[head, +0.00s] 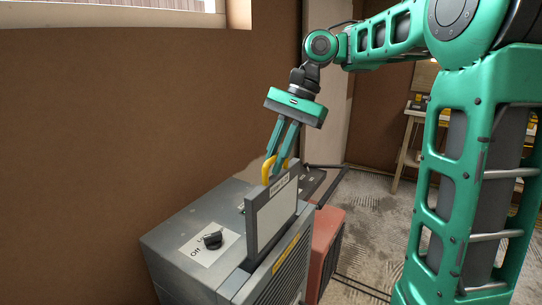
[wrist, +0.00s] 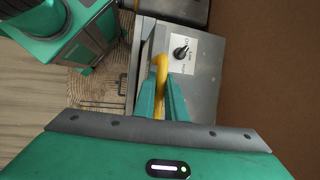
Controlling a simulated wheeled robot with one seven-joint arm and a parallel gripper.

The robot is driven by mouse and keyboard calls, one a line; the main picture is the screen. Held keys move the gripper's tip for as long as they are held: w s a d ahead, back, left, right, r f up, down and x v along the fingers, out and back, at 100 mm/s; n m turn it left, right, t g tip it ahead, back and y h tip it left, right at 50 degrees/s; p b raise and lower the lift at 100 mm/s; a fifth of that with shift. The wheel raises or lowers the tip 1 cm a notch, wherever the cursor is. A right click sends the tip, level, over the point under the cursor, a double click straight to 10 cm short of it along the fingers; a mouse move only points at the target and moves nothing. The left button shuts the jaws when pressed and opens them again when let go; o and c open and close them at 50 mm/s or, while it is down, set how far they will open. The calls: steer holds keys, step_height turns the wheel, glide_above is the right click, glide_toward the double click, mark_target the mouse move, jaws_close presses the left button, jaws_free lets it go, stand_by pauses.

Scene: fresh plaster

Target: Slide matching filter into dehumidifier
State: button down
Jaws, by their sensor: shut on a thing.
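The grey dehumidifier (head: 185,238) stands against the brown wall, with an Off-marked dial (head: 213,240) on its top. The dial also shows in the wrist view (wrist: 181,52). A framed filter (head: 272,217) with a pale panel and a small label stands upright at the top front edge of the dehumidifier. Its lower end looks to be in or at the top slot; I cannot tell how deep it sits. My gripper (head: 277,160) is shut on the filter's yellow handle (head: 266,170), above the machine. The handle shows between the fingers in the wrist view (wrist: 161,75).
A red unit (head: 326,238) stands just behind the dehumidifier on the right. A wooden stand (head: 408,150) with items is at the back right. The dusty floor (head: 370,215) between them is mostly clear.

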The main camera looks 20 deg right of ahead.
mark_target(271, 221)
steer(key=shift+a+f, duration=0.35)
steer(key=shift+f, duration=0.1)
steer(key=shift+w+a+f, duration=0.1)
steer(key=shift+f, duration=8)
steer(key=shift+s+f, duration=0.15)
steer(key=shift+s, duration=0.05)
steer(key=shift+f, duration=0.55)
steer(key=c, duration=1.7)
jaws_free()
